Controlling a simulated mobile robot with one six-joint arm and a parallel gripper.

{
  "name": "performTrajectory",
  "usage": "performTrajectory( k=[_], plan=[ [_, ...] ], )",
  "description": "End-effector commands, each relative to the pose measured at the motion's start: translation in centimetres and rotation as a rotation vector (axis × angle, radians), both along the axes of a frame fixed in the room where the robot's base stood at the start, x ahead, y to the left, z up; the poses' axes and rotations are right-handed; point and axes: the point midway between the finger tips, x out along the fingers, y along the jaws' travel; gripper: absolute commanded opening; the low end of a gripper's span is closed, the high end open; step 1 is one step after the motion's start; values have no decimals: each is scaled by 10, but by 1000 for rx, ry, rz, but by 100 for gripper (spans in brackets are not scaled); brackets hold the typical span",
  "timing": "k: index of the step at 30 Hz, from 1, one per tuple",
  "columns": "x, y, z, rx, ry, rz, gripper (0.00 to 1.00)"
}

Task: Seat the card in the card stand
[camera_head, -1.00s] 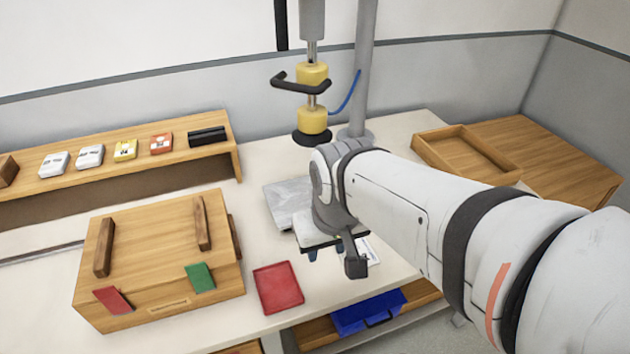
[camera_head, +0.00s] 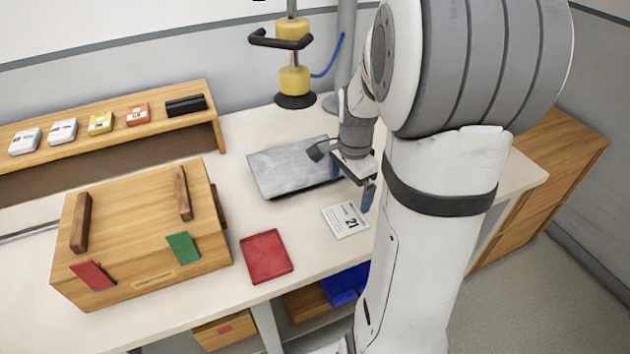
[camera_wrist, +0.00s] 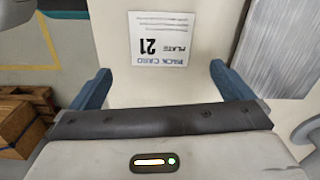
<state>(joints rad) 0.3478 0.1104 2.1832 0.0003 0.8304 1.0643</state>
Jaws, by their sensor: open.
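The card (camera_head: 346,220) is white, printed with a large 21, and lies flat on the pale table. It also shows upside down in the wrist view (camera_wrist: 164,38), beyond the fingertips. My gripper (camera_head: 352,183) is open and empty above the table, behind the card in the head view. Its two blue fingers show apart in the wrist view (camera_wrist: 160,72), with nothing between them. A dark block (camera_head: 186,105) at the right end of the wooden shelf looks like the card stand; its slot is too small to make out.
A grey metal plate (camera_head: 285,170) lies beside the card. A red tray (camera_head: 266,256) and a wooden box (camera_head: 135,215) with two handles stand to the left. A yellow-and-black hanging tool (camera_head: 294,80) is behind. Several small boxes share the shelf (camera_head: 150,129).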

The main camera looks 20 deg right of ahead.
Motion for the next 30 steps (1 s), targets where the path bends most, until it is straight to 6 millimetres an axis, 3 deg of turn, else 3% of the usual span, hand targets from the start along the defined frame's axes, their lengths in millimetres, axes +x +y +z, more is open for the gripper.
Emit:
performTrajectory(
  k=[6, 21, 30],
  plan=[
    [7, -13, -24, 7, 18, -127, 100],
    [3, -7, -87, 8, 19, -125, 100],
    [4, -7, -93, 6, 15, -124, 100]
  ],
)
